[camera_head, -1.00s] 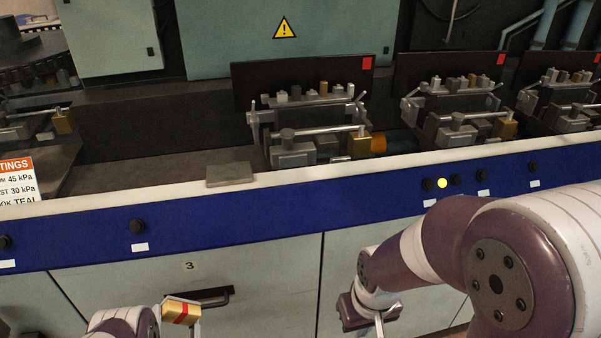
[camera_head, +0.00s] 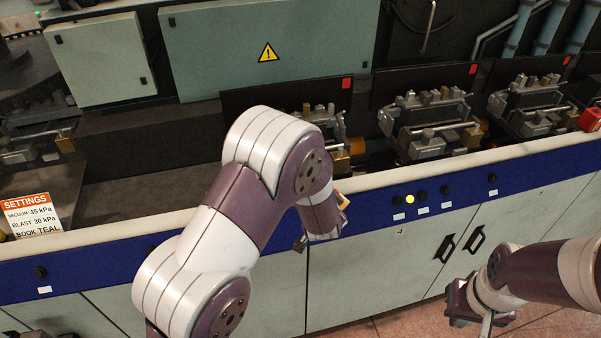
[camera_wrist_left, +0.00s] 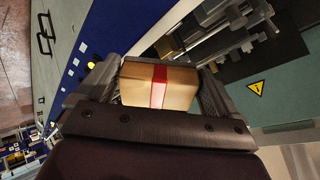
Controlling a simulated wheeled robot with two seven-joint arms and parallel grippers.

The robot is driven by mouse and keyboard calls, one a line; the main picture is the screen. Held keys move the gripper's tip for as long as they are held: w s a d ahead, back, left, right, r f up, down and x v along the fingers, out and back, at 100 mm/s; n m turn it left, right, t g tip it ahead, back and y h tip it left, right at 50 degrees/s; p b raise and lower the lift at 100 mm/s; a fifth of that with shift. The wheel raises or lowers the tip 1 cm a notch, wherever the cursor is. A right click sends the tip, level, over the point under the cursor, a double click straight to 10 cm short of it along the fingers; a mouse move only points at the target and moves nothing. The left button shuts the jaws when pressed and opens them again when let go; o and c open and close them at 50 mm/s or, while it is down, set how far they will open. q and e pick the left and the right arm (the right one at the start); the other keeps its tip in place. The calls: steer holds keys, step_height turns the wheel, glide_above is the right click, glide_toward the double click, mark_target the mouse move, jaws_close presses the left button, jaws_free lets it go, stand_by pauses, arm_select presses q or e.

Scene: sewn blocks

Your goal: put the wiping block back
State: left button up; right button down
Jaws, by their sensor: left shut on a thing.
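A tan block with a red band, which I take to be the wiping block, fills the middle of the left wrist view (camera_wrist_left: 158,86). My left gripper (camera_wrist_left: 160,88) is shut on it, with a finger on each side. In the head view my left arm hides most of that gripper, and only a small yellowish edge of the block (camera_head: 343,200) shows beside the wrist, in front of the ledge. My right gripper (camera_head: 484,322) hangs low at the right, apart from the cabinets. Its fingers are too hidden to tell whether it is open.
A white ledge (camera_head: 390,179) with a blue panel runs across the machine. Several metal clamp units (camera_head: 428,125) stand behind it. A red object (camera_head: 590,119) sits near the ledge at the far right. A settings card (camera_head: 31,215) stands at the left. Black cabinet handles (camera_head: 445,247) protrude below.

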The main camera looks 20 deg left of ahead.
arm_select(q)
steer(key=s+d+n+g+p, duration=0.2)
steer(key=s+n+g+p, duration=0.3)
steer(key=s, duration=1.7)
steer(key=n+g, duration=0.3)
steer(key=n, duration=0.3)
steer(key=shift+r+n+h, duration=0.15)
steer(key=shift+n+h, duration=0.15)
steer(key=shift+h, duration=0.1)
arm_select(e)
step_height(320, 180, up, 7)
